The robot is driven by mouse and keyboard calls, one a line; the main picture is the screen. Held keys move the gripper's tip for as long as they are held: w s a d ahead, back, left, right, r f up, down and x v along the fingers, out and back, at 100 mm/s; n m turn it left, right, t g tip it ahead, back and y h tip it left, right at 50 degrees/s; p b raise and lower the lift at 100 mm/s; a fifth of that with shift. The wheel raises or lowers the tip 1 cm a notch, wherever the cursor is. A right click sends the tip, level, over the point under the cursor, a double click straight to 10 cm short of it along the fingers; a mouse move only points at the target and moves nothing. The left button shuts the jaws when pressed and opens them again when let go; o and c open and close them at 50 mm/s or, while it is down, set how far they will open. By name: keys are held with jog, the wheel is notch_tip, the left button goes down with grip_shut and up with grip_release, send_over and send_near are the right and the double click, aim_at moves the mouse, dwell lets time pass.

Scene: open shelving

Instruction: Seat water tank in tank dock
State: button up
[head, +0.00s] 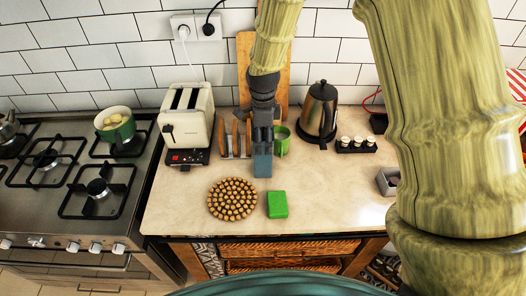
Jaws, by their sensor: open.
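My gripper (263,143) points down over the middle of the counter, with its fingers open. A small blue-grey block (262,166), which looks like the water tank, is directly below the fingertips. I cannot tell whether the fingers touch it or stand around it. A grey open-topped box (387,181) on the right of the counter may be the tank dock. My arm stands close beside it and may hide part of it.
A green block (278,205) and a round cork mat (233,199) lie in front of the gripper. A kettle (318,112) and jar holder (356,146) are right. Counter between the green and grey items is clear.

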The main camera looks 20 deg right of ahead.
grip_shut()
dwell(0.3)
jog(key=shift+w+r, duration=0.1)
jog(key=shift+r, duration=0.1)
